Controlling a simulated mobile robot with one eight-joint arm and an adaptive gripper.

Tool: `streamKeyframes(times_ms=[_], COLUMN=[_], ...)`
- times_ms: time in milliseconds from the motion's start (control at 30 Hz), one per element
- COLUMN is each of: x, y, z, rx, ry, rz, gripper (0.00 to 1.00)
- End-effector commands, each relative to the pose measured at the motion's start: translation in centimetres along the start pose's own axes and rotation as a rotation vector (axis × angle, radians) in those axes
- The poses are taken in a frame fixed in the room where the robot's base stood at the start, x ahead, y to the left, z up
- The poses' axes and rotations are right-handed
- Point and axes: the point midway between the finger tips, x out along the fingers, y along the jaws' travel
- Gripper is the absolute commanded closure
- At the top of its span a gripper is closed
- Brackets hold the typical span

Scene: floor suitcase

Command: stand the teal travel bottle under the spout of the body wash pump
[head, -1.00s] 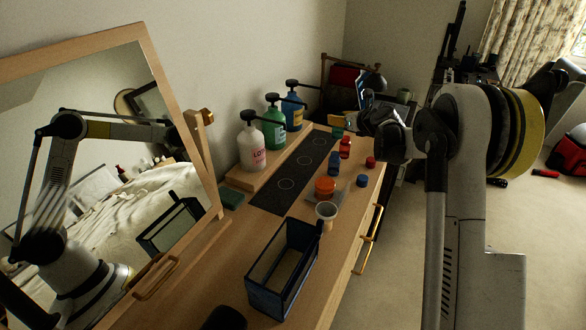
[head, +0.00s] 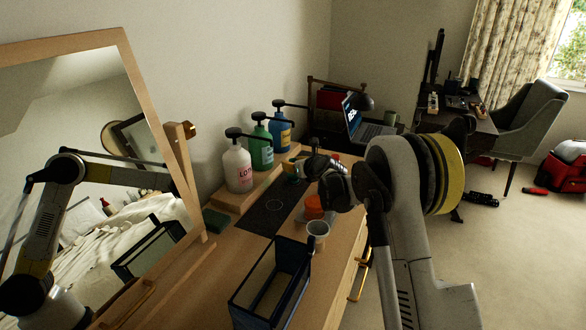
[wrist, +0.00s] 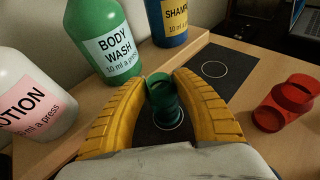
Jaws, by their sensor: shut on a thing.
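My gripper (wrist: 163,95) is shut on the teal travel bottle (wrist: 163,104), one yellow finger on each side. The bottle looks upright, with its lower end at a white ring on the dark mat; I cannot tell whether it touches the mat. The green body wash pump (wrist: 105,42) stands just behind and left of it, with its top out of the wrist view. In the head view the body wash pump (head: 261,150) shows its black spout pointing right, towards my gripper (head: 293,170). The bottle is mostly hidden there.
The lotion pump (head: 238,168) and blue shampoo pump (head: 281,134) flank the body wash on a wooden riser. A red bottle (wrist: 284,103) stands right of my gripper. An orange jar (head: 314,206), a white cup (head: 318,229) and a dark open-topped case (head: 270,285) are nearer.

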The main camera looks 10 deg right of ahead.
Motion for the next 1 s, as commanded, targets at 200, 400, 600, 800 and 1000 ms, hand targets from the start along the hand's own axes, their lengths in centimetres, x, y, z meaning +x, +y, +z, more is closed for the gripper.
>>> streamKeyframes(times_ms=[200,400,600,800,1000], x=[0.0,0.1,0.1,-0.3,-4.0], y=[0.0,0.0,0.0,-0.1,-0.1], z=[0.0,-0.3,-0.3,0.2,0.4], rx=[0.0,0.0,0.0,0.0,0.001], ry=[0.0,0.0,0.0,0.0,0.0], rz=[0.0,0.0,0.0,-0.001,-0.002], gripper=[0.86,0.47,0.44,0.44,0.44])
